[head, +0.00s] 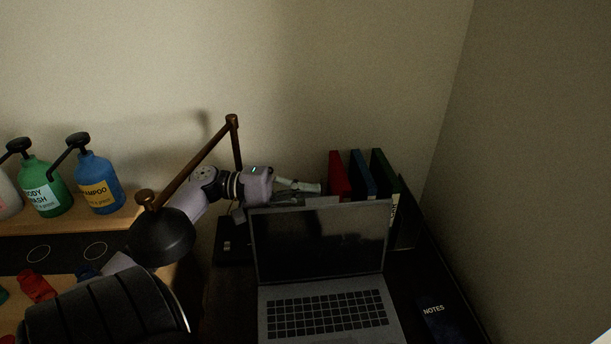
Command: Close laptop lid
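The laptop (325,318) stands open on a dark desk, its keyboard toward me. Its lid (320,243) is raised and roughly upright, with a black screen. My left arm comes in from the left behind the desk lamp. My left gripper (298,191) is behind the lid, close to its top edge. Its lower part is hidden by the lid, so I cannot tell whether it touches the lid or how far its fingers are apart. My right gripper is not in view.
A dark desk lamp (163,238) with a brown arm stands left of the laptop. Red, blue and green books (362,174) stand behind it. A notebook (437,314) lies at right. Pump bottles (97,184) stand on a wooden shelf at left. Walls close the back and right.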

